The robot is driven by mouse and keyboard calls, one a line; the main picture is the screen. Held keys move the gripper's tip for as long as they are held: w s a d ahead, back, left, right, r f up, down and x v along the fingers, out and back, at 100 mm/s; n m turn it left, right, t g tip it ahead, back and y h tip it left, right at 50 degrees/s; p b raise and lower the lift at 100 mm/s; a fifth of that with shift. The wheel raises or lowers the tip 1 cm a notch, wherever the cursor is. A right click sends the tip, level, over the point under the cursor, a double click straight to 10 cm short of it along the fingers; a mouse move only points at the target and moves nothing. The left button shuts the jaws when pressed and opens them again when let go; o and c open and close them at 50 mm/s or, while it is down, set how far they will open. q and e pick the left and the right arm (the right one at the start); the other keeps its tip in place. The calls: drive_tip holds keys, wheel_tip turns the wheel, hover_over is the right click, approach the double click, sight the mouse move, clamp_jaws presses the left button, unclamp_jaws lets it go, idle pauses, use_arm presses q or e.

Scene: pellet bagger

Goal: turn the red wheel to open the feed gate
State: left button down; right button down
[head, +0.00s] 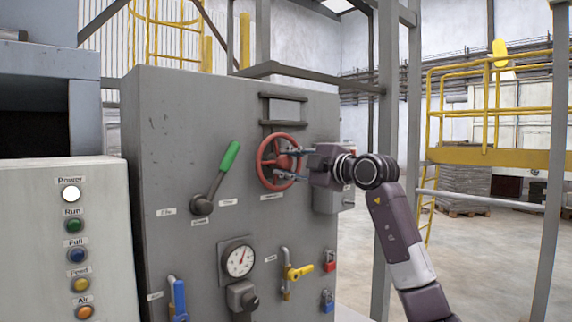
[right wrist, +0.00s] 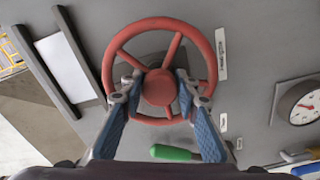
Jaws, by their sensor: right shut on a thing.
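The red wheel (head: 264,150) is mounted on the upper part of the grey panel (head: 180,120). My right gripper (head: 286,164) reaches it from the right and is shut on it. In the right wrist view the whole rim, the spokes and the round hub of the red wheel (right wrist: 158,23) show. There the two blue-padded fingers of my right gripper (right wrist: 157,88) lie on either side of the hub, with their tips inside the rim. The feed gate itself cannot be made out. My left gripper is not in view.
A green-handled lever (head: 229,156) stands left of the wheel. Below are a dial gauge (head: 238,260), a yellow valve handle (head: 299,271) and a blue handle (head: 179,298). A button box (head: 110,225) stands at left. A grey post (head: 388,110) rises behind my right arm.

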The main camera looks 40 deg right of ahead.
idle(0.4)
drive_tip(key=c, duration=1.5)
unclamp_jaws()
drive_tip(key=shift+d, duration=0.1)
drive_tip(key=shift+o, duration=0.2)
drive_tip(key=s, duration=1.2)
drive_tip(key=shift+d, duration=0.45)
